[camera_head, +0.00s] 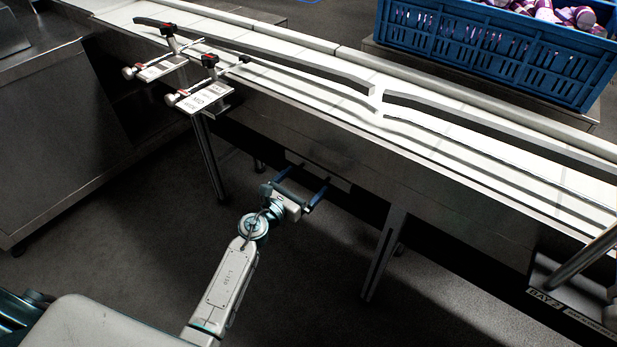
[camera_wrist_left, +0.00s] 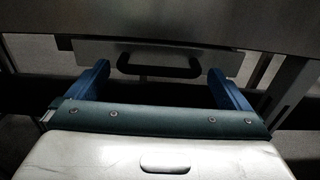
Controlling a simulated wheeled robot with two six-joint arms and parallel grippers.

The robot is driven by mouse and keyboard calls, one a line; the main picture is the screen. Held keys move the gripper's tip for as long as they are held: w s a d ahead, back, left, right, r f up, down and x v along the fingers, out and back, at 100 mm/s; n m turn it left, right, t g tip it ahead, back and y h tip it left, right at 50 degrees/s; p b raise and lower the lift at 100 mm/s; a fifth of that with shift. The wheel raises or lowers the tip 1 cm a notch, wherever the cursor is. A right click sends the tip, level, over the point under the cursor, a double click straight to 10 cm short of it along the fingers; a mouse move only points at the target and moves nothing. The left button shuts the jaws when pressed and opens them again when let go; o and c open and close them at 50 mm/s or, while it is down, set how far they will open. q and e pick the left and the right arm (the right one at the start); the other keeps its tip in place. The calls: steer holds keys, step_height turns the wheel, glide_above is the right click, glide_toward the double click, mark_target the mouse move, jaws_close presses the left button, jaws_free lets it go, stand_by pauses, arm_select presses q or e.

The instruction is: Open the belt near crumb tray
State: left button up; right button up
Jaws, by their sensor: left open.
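The crumb tray (camera_wrist_left: 215,58) shows in the left wrist view as a flat grey front with a dark bar handle (camera_wrist_left: 160,68), under the belt's side panel. In the head view its front (camera_head: 318,172) is a low plate below the belt, partly in shadow. It looks shut against the frame. My left gripper (camera_head: 303,183) is open and empty just in front of it. In the left wrist view its blue fingers (camera_wrist_left: 160,75) stand on either side of the handle, apart from it. Whether they reach it in depth I cannot tell. My right gripper is not in view.
The white belt (camera_head: 440,125) with curved guide rails runs above the tray. Clamps with labelled plates (camera_head: 203,96) sit at its left end. Belt legs (camera_head: 383,255) stand at either side. A blue crate (camera_head: 490,50) is behind. The floor in front is clear.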

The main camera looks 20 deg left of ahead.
arm_select(q)
steer(key=shift+x, duration=1.4)
steer(key=c, duration=1.1)
steer(key=shift+o, duration=0.2)
steer(key=b+v, duration=0.2)
steer(key=v, duration=1.6)
steer(key=shift+s, duration=0.25)
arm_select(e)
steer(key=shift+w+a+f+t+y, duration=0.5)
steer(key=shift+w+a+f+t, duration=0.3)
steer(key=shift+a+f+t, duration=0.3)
arm_select(q)
steer(key=shift+a, duration=0.1)
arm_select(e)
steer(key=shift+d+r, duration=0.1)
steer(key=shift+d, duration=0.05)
arm_select(q)
steer(key=o, duration=1.1)
steer(key=shift+c, duration=0.2)
